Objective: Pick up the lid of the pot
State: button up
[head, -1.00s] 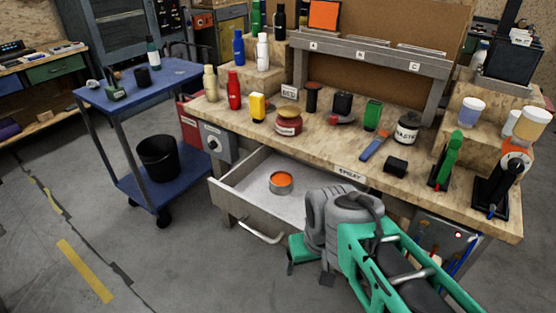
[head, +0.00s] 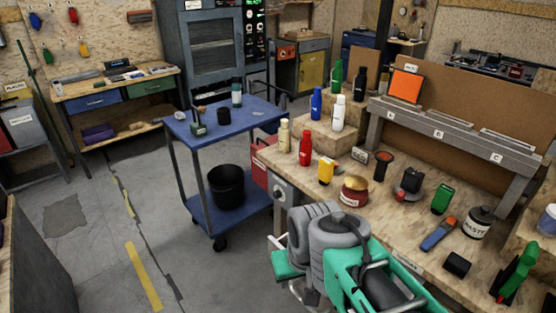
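A dark red pot (head: 355,197) stands upright on the workbench, near its front edge. Its tan lid (head: 355,183) sits on top of it. My arm's grey and green links fill the lower middle of the head view, in front of the bench. A green block (head: 287,265), which seems to be my gripper, shows at the arm's lower left. It is below and left of the pot and apart from it. Its fingers cannot be made out, and I see nothing held.
A yellow container (head: 325,171), a red bottle (head: 305,148) and a black-and-orange funnel-like item (head: 383,165) stand around the pot. A grey raised shelf (head: 450,135) is behind. A blue cart (head: 225,125) stands left. The floor (head: 90,250) at left is mostly clear.

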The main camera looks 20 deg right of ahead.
aim_at(339, 169)
jog(key=u, duration=0.85)
jog(key=i, duration=1.6)
jog(key=z, duration=0.8)
jog(key=i, duration=1.1)
jog(key=z, duration=0.25)
